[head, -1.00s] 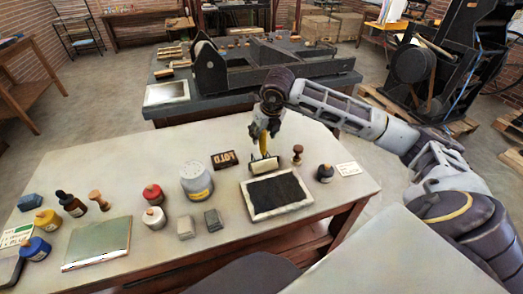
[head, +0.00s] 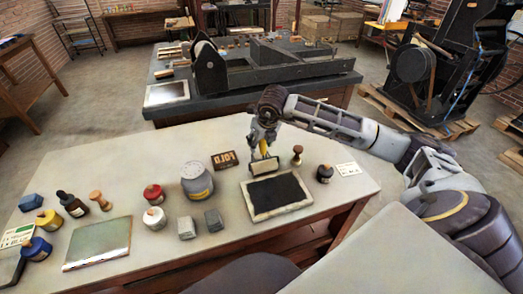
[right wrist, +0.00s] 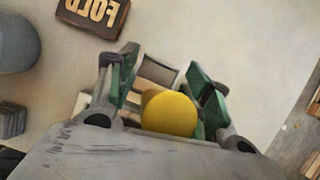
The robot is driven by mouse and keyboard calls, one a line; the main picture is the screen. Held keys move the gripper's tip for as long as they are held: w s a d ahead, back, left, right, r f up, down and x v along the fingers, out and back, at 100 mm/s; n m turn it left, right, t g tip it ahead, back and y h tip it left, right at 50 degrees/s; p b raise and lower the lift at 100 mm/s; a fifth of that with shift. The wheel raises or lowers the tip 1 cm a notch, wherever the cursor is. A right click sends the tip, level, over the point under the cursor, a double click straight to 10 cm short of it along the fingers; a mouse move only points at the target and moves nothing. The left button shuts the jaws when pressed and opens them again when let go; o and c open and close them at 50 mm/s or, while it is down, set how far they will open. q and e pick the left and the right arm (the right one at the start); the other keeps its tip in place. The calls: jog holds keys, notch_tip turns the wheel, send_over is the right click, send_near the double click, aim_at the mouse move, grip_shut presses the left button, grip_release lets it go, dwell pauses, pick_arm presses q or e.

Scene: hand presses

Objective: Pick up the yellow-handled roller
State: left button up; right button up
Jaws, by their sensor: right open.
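The yellow-handled roller (head: 265,167) stands on the table behind the black ink slab, its yellow handle pointing up. My right gripper (head: 263,143) is above it, pointing down, with its fingers around the upper part of the handle. In the right wrist view the round yellow handle end (right wrist: 169,114) lies between the two green-padded fingers of my open right gripper (right wrist: 161,62). A gap shows on the left of the handle; on the right the finger is close, and contact cannot be told. The gripper hides part of the handle in the head view. My left gripper is not in view.
The framed ink slab (head: 278,196) lies in front of the roller. A wooden-handled stamp (head: 297,156) and a dark bottle (head: 324,173) stand to the right. The FOLD block (head: 224,160) and a grey tin (head: 197,181) are to the left. The table's far edge is close behind.

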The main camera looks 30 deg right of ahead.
dwell(0.4)
jog(key=c, duration=1.1)
